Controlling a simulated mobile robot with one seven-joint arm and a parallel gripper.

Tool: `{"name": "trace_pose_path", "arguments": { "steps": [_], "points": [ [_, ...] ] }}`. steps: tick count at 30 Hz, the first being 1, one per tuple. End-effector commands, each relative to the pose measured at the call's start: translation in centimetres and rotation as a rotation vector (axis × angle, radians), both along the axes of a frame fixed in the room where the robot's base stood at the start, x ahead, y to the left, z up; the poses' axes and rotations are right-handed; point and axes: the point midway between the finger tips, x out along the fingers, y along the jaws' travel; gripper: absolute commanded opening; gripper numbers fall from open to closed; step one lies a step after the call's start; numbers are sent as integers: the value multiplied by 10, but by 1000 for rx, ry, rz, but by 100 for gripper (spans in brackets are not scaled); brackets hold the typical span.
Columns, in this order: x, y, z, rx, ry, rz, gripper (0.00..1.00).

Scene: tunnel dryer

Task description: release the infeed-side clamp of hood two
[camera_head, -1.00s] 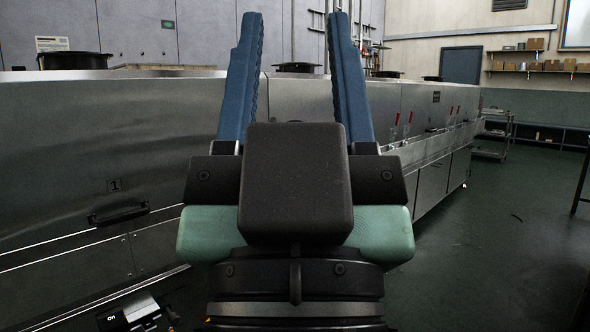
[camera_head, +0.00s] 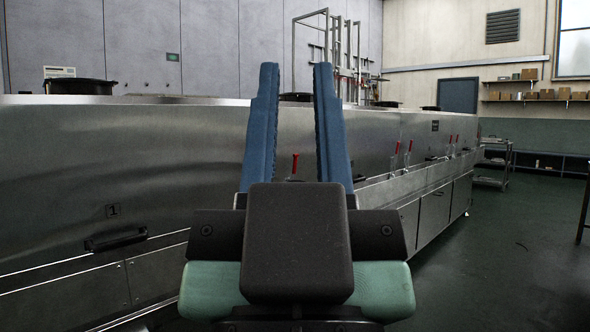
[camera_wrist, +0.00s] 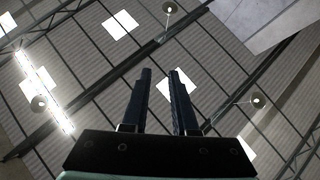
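My gripper (camera_head: 296,68) points up and away in front of the dryer, its two blue fingers apart with nothing between them. In the wrist view the fingers (camera_wrist: 160,72) also stand apart, against the ceiling. A red clamp handle (camera_head: 295,163) shows behind the gap between the fingers, well beyond them; its lower part is hidden. Farther along the dryer stand more upright red clamp handles (camera_head: 396,148) in pairs. The near hood carries a plate with the number 1 (camera_head: 113,210). A dark plate (camera_head: 435,126) farther along is too small to read, so I cannot tell which clamp is hood two's.
The long steel dryer (camera_head: 160,150) runs from the left towards the back. A black hood handle (camera_head: 115,239) sticks out at the near left. A trolley (camera_head: 492,165) and wall shelves (camera_head: 540,97) stand far back.

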Motion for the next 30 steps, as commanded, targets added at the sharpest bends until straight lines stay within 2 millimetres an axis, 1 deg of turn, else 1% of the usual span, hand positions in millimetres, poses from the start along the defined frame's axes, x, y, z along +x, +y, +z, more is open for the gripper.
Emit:
{"name": "trace_pose_path", "arguments": {
  "steps": [1, 3, 4, 8, 11, 12, 18, 29, 30],
  "points": [
    [0, 0, 6, 0, 0, 0, 16],
    [0, 0, 16, 0, 0, 0, 3],
    [0, 0, 21, 0, 0, 0, 0],
    [0, 0, 52, 0, 0, 0, 0],
    [0, 0, 84, 0, 0, 0, 0],
    [0, 0, 98, 0, 0, 0, 0],
    [0, 0, 166, 0, 0, 1, 0],
    [0, 1, 287, 0, 0, 1, 0],
    [0, 1, 300, -1, 0, 2, 0]
  ]
}}
